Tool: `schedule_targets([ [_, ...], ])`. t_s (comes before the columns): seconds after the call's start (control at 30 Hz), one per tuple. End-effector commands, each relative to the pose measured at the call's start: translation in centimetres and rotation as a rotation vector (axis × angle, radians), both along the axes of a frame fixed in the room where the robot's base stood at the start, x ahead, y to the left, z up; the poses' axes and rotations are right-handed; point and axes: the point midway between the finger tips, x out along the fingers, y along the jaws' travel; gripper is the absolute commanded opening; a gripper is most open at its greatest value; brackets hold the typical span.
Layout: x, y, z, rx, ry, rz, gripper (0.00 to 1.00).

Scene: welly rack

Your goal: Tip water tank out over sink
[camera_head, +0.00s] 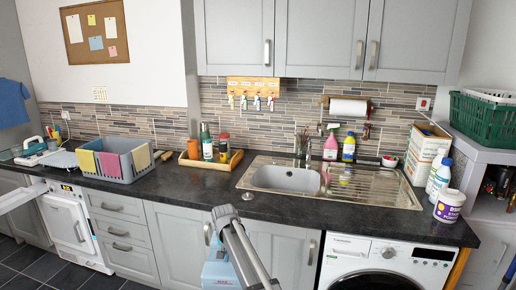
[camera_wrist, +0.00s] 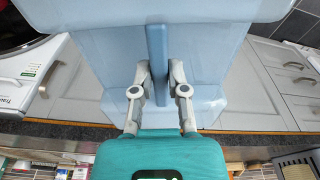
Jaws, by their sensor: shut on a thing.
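The water tank is a pale blue see-through box. In the wrist view the tank (camera_wrist: 220,65) fills the upper middle, with an upright blue grip bar (camera_wrist: 156,50) on its near face. My gripper (camera_wrist: 160,72) is shut on that bar, one finger on each side. In the head view the tank (camera_head: 217,273) shows at the bottom middle, below the counter's front edge and in front of the cabinets, partly hidden by my arm. Whether it holds water I cannot tell. The steel sink (camera_head: 285,179) is set in the counter, above and beyond the tank to the right.
A dark counter (camera_head: 180,205) runs along the wall. A wooden tray (camera_head: 225,160) with bottles stands left of the sink; a dish rack (camera_head: 125,170) is further left. A washing machine (camera_head: 385,265) is at lower right. A white appliance (camera_head: 72,230) stands open at left.

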Motion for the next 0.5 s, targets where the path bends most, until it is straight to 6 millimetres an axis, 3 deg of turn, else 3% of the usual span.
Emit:
schedule_targets([
  [0.5, 0.0, 0.0, 5.9, 0.000, -0.001, 0.000, 0.00],
])
